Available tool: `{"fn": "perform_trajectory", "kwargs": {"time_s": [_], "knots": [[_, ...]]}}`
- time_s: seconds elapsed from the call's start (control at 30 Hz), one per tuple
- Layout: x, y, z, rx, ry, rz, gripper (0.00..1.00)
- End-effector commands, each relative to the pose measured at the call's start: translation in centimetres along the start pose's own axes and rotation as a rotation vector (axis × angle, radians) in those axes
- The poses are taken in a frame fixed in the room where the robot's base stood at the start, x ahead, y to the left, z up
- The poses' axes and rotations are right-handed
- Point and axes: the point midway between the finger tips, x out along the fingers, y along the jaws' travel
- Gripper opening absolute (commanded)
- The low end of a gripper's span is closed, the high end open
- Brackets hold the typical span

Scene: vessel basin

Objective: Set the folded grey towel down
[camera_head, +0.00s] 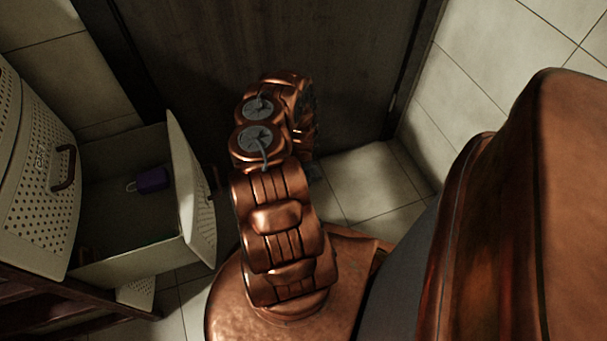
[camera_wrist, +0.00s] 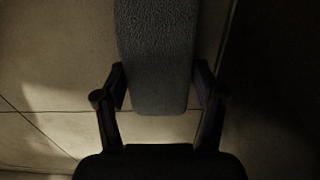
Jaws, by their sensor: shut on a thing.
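The folded grey towel (camera_wrist: 155,55) shows in the wrist view, running from the top edge down to the middle of the picture. My gripper (camera_wrist: 160,88) is shut on it, with one dark finger against each long side. Behind the towel are pale floor tiles; I cannot tell how far below it they lie. In the head view the towel and the gripper fingers are hidden behind my copper-coloured arm.
An open drawer (camera_head: 190,195) with pale perforated walls stands at the left, holding a small purple object (camera_head: 151,180). A pale perforated cabinet front (camera_head: 45,190) with a handle is beside it. A dark door (camera_head: 340,65) stands behind my arm. Tiled floor (camera_head: 375,185) shows clear to the right.

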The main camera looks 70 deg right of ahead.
Motion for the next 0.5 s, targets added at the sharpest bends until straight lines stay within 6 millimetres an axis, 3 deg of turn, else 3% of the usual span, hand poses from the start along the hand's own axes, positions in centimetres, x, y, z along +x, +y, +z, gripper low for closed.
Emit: {"fn": "perform_trajectory", "kwargs": {"time_s": [0.27,0.3,0.5], "knots": [[0.38,0.01,-0.04,0.0,0.001,0.0,0.3],[0.28,0.02,-0.05,0.0,0.001,0.0,0.73],[0.26,0.03,-0.01,-0.001,0.001,0.0,0.94]]}}
